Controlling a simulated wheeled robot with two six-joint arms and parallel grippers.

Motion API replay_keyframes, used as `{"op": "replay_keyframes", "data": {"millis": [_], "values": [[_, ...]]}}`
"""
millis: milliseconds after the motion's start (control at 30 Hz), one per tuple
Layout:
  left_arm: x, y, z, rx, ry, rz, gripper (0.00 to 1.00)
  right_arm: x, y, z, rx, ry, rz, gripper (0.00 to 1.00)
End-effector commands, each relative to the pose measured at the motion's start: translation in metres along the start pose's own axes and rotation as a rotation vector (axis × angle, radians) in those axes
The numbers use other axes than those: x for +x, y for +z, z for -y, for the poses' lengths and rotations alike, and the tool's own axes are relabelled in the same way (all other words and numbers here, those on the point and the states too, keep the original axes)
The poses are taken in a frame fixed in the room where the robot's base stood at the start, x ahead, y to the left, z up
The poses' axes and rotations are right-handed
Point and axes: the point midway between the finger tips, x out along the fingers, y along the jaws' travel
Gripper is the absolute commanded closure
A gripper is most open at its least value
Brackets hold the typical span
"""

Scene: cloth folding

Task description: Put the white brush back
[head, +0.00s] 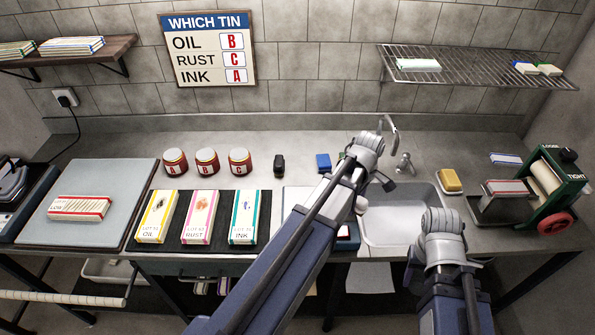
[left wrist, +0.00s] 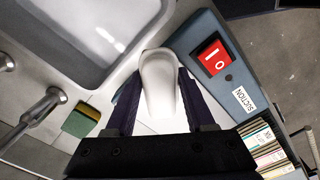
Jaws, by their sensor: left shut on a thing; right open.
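The white brush (left wrist: 159,82) shows in the left wrist view as a smooth, rounded white piece. My left gripper (left wrist: 160,95) is shut on it, with one dark finger on each side. Below it is a pale surface between the sink and the switch box; I cannot tell whether the brush touches it. In the head view my left arm hides the brush and fingertips left of the sink (head: 400,222). My right gripper (head: 442,245) is low over the sink's front right, open, with its fingers mostly hidden by its wrist.
A blue box with a red switch (left wrist: 214,58) stands close beside the brush. A green and yellow sponge (left wrist: 80,120) and a tap (left wrist: 42,105) are near the sink. A yellow block (head: 450,181) and a green roller press (head: 553,187) stand at right. Lot boxes (head: 199,217) lie left.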

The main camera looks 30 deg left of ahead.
Motion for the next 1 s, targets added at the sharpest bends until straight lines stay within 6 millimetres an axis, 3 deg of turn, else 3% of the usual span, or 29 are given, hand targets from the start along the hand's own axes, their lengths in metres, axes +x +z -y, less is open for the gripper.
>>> {"op": "replay_keyframes", "data": {"millis": [167,300,500,600,800,1000], "values": [[-0.006,-0.056,-0.038,-0.151,0.000,-0.001,0.90,-0.006,0.000,-0.001,0.000,0.000,0.000,0.50],[-0.012,-0.125,-0.067,-0.326,0.000,-0.001,0.90,-0.012,0.001,-0.001,0.000,0.000,0.000,0.50],[-0.018,-0.216,-0.088,-0.544,0.000,-0.001,0.90,-0.018,0.001,-0.002,-0.001,0.000,0.000,0.50],[-0.020,-0.247,-0.091,-0.616,-0.001,-0.001,0.90,-0.020,0.001,-0.002,-0.001,0.000,0.000,0.50],[-0.021,-0.275,-0.091,-0.682,-0.001,-0.001,0.90,-0.021,0.001,-0.002,-0.001,0.000,0.000,0.50],[-0.018,-0.276,-0.090,-0.686,0.000,-0.001,0.90,-0.018,0.001,-0.002,-0.001,0.000,0.000,0.50]]}}
